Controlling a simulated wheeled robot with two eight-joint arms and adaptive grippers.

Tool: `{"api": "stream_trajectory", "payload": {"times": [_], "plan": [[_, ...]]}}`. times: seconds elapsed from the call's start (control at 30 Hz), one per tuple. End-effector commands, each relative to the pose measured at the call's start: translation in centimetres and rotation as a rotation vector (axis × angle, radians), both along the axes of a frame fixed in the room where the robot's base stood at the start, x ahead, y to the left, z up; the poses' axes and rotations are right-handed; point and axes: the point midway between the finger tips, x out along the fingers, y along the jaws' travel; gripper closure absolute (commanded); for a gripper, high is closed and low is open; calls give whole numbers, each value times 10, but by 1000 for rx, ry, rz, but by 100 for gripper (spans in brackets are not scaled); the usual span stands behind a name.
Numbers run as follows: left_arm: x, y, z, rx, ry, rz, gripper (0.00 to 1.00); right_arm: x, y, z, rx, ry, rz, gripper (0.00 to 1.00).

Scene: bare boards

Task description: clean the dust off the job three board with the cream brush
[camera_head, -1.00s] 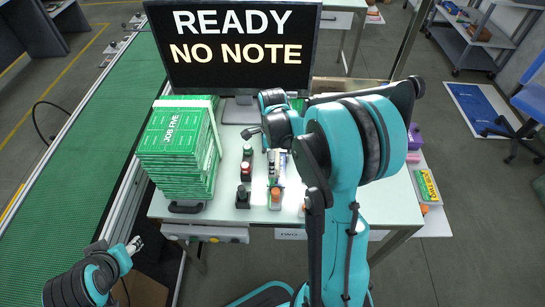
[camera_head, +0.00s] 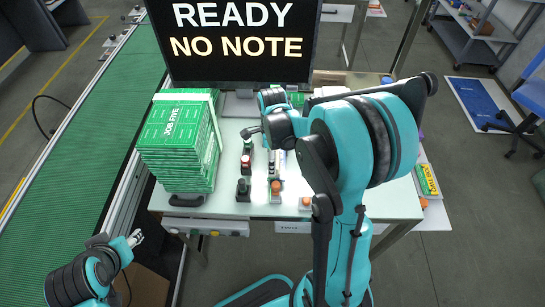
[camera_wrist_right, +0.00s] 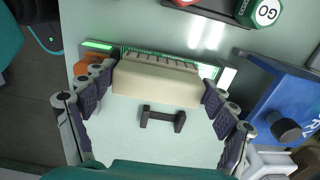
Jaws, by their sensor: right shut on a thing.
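My right gripper (camera_wrist_right: 155,100) is shut on a cream block, the cream brush (camera_wrist_right: 157,84), in the right wrist view. A green board (camera_wrist_right: 208,70) with a row of pale teeth or pins shows just beyond the brush. It lies partly hidden by it, and I cannot tell whether they touch. No job three label is readable. In the head view my right arm hides its gripper and most of the work spot. My left gripper (camera_head: 135,238) hangs at the lower left, away from the table; its opening is too small to judge.
A strapped stack of green boards (camera_head: 178,145) marked JOB FIVE stands at the table's left. The screen (camera_head: 237,45) reads READY, NO NOTE. Small buttons (camera_head: 243,187) stand mid-table.

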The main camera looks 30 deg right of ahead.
Motion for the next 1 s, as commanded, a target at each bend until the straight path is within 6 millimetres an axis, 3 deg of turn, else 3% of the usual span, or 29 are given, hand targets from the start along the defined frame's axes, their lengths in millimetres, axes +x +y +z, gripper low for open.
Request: {"api": "stream_trajectory", "payload": {"times": [0.63, 1.0], "plan": [[0, 0, 51, 0, 0, 0, 55, 0, 0, 67, 0, 0, 0, 38], [0, 0, 52, 0, 0, 0, 55, 0, 0, 69, 0, 0, 0, 38]]}}
